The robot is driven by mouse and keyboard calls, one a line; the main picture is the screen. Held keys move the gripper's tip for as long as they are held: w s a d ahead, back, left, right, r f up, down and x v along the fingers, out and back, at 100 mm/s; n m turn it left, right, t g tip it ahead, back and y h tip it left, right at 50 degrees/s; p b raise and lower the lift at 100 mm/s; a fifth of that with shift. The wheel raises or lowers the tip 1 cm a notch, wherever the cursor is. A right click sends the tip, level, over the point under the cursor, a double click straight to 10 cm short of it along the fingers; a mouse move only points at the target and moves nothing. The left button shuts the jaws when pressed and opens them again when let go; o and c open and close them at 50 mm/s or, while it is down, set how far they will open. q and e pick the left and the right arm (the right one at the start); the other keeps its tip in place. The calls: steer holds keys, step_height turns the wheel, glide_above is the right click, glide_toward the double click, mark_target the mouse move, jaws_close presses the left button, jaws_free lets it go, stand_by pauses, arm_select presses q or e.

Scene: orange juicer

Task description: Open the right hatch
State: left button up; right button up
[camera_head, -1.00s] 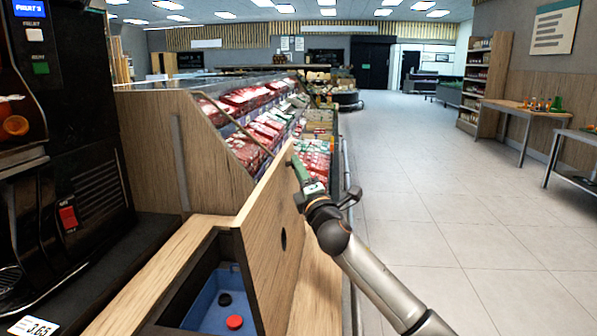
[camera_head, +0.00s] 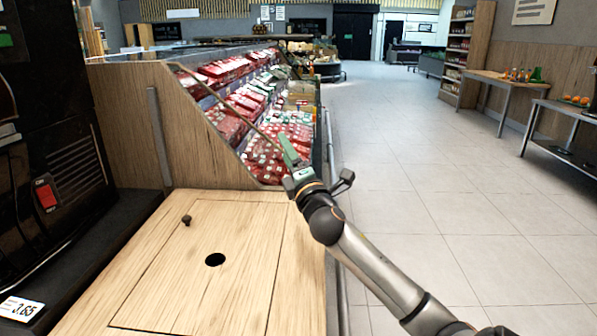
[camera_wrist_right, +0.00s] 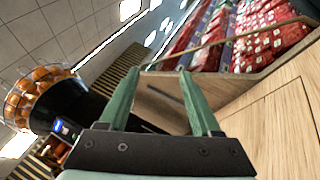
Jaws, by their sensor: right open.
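A wooden hatch (camera_head: 190,270) lies flat, closed, in the wooden counter top. It has a round dark hole in its middle and a small dark knob (camera_head: 186,220) near its far left part. The inside beneath it is hidden. My right gripper (camera_head: 291,158) is beyond the far right corner of the counter, apart from the hatch, pointing toward the display case. In the right wrist view its two green fingers (camera_wrist_right: 158,75) are spread with nothing between them. The pale wood of the counter (camera_wrist_right: 285,125) shows at the right there. My left gripper is not in view.
A black juicer machine (camera_head: 45,150) stands to the left of the counter. A chilled display case (camera_head: 245,110) with red packs stands just behind it. The tiled floor (camera_head: 430,200) to the right is clear up to the side tables (camera_head: 500,85).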

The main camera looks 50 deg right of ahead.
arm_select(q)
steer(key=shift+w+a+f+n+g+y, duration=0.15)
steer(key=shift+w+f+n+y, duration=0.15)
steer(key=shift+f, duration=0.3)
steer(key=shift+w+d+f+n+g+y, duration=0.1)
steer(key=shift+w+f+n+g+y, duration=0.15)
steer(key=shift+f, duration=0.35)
arm_select(e)
steer(key=v, duration=0.7)
steer(key=shift+s, duration=0.35)
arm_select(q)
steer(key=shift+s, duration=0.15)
arm_select(e)
steer(key=shift+a, duration=0.1)
